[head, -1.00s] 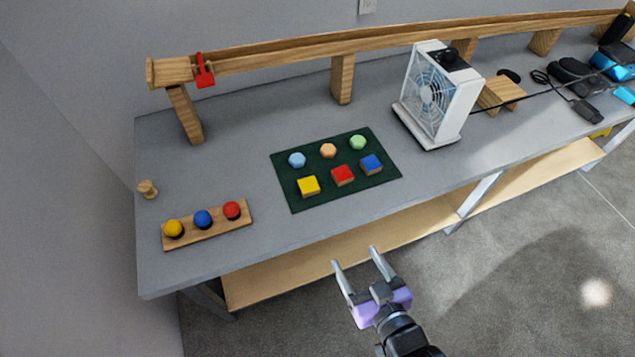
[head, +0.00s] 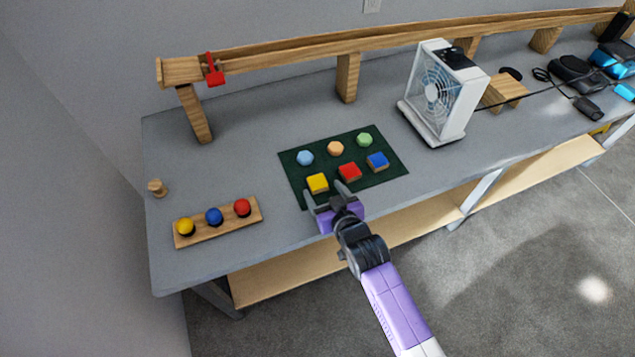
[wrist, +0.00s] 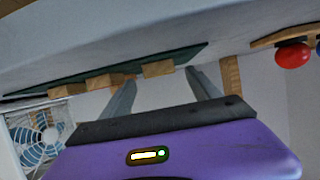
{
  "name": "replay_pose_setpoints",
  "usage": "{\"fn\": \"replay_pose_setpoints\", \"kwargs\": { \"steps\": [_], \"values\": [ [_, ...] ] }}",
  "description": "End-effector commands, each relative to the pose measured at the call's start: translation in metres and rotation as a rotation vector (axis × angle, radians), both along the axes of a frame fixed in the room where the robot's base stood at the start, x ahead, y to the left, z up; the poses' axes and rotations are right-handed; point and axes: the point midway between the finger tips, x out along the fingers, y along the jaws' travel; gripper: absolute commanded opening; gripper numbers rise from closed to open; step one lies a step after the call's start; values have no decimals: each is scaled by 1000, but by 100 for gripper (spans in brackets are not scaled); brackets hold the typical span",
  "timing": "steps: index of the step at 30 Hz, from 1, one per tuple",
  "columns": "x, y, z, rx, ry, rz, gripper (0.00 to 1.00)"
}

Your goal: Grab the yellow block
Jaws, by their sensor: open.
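The yellow block (head: 318,181) lies at the front left of the dark green mat (head: 296,186) on the grey table. My gripper (head: 322,190) is open and empty at the mat's front edge, just in front of the yellow block. Its fingers point at the block, with the left finger a little left of it and the right finger toward the red block (head: 350,171). The wrist view appears upside down. There a wooden-sided block (wrist: 157,69), likely the yellow one, shows between the fingers (wrist: 160,77), beyond the tips. Its coloured top is hidden there.
A blue block (head: 377,159) and several coloured pieces share the mat. A wooden holder (head: 205,235) with yellow, blue and red balls lies to the left. A white fan (head: 440,95) stands right, and a wooden track (head: 345,55) runs along the back.

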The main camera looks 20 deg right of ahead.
Motion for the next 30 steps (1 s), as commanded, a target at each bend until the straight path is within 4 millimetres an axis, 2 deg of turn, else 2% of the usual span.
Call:
{"fn": "replay_pose_setpoints", "kwargs": {
  "steps": [3, 8, 17, 20, 27, 30],
  "values": [
    [17, -1, -2, -2, -2, -1, 71],
    [31, 0, -10, 0, -2, 0, 71],
    [35, 0, -12, 0, -1, 0, 71],
    [35, 0, -12, 1, -1, 0, 55],
    [35, 0, -12, 1, -1, 0, 8],
    [35, 0, -12, 1, -1, 0, 7]
  ]
}}
